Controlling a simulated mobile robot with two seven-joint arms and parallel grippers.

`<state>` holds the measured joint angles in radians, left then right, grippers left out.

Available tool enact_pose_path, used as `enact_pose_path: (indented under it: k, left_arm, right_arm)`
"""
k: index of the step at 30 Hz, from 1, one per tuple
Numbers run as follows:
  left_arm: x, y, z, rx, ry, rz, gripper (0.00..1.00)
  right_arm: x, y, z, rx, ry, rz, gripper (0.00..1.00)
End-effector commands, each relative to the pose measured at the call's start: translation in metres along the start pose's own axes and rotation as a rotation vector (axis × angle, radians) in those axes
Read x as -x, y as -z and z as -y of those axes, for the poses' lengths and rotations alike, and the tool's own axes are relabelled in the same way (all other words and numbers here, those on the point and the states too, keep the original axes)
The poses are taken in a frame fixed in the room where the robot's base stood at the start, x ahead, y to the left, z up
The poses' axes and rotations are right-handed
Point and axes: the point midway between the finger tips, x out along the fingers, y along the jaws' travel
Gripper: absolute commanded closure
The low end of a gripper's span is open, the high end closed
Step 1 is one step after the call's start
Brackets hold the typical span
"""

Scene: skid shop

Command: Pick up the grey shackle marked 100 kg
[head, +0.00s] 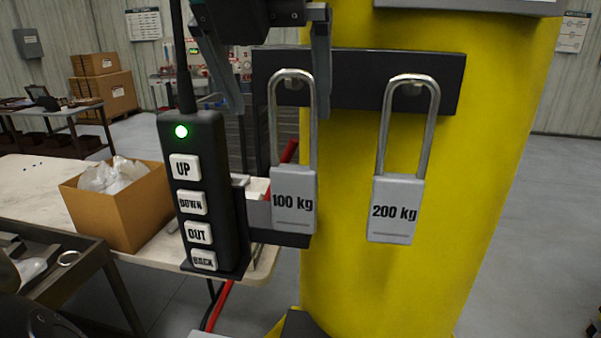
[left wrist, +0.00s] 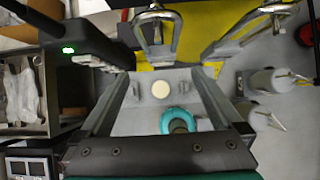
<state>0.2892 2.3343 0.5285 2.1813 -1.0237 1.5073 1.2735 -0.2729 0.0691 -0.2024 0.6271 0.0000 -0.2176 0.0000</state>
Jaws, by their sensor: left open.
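The grey shackle marked 100 kg (head: 293,205) hangs upright by its steel bow from a dark bar on the yellow column. It also shows beyond my fingertips in the left wrist view (left wrist: 157,52), roughly centred between them. My left gripper (head: 280,112) is open, with its fingers pointing down at the height of the bow, one to each side of it in the picture. Nothing is between the fingers in the left wrist view (left wrist: 160,76). A similar shackle marked 200 kg (head: 396,210) hangs to the right. My right gripper does not show.
A black pendant (head: 207,200) with a green light and UP, DOWN and OUT buttons hangs close left of the shackle. The yellow column (head: 340,290) stands behind. A cardboard box (head: 125,215) is on the white table at left. The space right of the column is clear.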

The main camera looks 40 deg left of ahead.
Motion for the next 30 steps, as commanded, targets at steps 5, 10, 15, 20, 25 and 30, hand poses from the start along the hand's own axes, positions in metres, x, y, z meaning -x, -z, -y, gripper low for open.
enact_pose_path:
  k: [5,10,15,20,25,30]
  left_arm:
    - [-0.030,0.002,-0.001,-0.003,-0.005,-0.007,0.00]
    - [-0.067,0.002,-0.001,-0.003,-0.004,-0.010,0.00]
    - [-0.091,0.001,0.000,-0.002,-0.003,-0.006,0.00]
    - [-0.100,0.001,0.000,-0.003,-0.002,-0.005,0.00]
    - [-0.117,0.002,0.000,-0.003,-0.003,-0.010,0.00]
    - [-0.140,0.002,0.001,-0.003,-0.002,-0.009,0.00]
  right_arm:
    - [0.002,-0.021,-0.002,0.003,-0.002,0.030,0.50]
    - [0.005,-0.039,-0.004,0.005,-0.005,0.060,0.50]
    - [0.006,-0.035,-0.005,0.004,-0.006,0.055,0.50]
    - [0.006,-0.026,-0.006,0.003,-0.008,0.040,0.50]
    - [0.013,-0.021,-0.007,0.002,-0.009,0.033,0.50]
    - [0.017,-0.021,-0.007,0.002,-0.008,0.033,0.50]
